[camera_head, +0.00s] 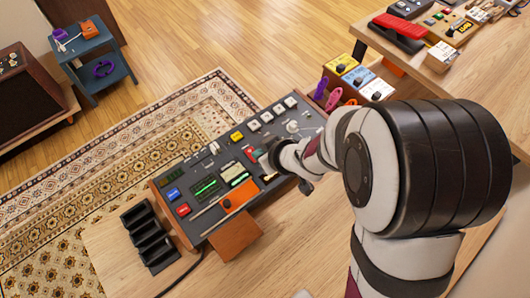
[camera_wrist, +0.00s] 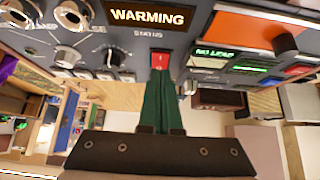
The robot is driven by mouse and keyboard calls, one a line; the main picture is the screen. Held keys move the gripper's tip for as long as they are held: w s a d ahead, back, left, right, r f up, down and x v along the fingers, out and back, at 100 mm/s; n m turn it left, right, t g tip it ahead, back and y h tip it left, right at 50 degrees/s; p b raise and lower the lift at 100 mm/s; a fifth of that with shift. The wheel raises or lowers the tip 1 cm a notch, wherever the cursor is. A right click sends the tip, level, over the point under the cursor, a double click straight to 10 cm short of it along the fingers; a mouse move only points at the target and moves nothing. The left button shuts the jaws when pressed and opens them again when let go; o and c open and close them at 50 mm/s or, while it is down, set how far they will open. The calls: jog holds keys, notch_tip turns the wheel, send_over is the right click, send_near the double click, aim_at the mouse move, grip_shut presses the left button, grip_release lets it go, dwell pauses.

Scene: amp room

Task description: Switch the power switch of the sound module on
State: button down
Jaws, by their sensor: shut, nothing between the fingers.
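The sound module (camera_head: 222,186) is a dark grey console with wooden ends, covered in knobs, coloured buttons and small displays. In the wrist view its panel (camera_wrist: 225,58) fills the top, with a lit display (camera_wrist: 148,17) reading "WARMING" above the word "STATUS". A red switch (camera_wrist: 163,58) sits below that display. My gripper (camera_wrist: 161,72) is shut and empty, its green fingers together with the tips at the red switch. The fingers partly cover the switch, and I cannot tell if they touch it. In the head view my gripper (camera_head: 267,161) is over the module's middle right.
Knobs (camera_wrist: 72,15) and an orange panel (camera_wrist: 250,32) flank the switch closely. A black slotted holder (camera_head: 150,237) stands left of the module. Small coloured pedal boxes (camera_head: 358,77) lie beyond my arm. A blue side table (camera_head: 93,60) stands on the floor at upper left.

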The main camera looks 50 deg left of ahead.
notch_tip(320, 180, up, 3)
jog(key=shift+d+r, duration=0.15)
jog(key=d+f+v, duration=0.1)
jog(key=d+v, duration=0.1)
jog(key=v, duration=0.8)
jog(key=shift+f, duration=0.25)
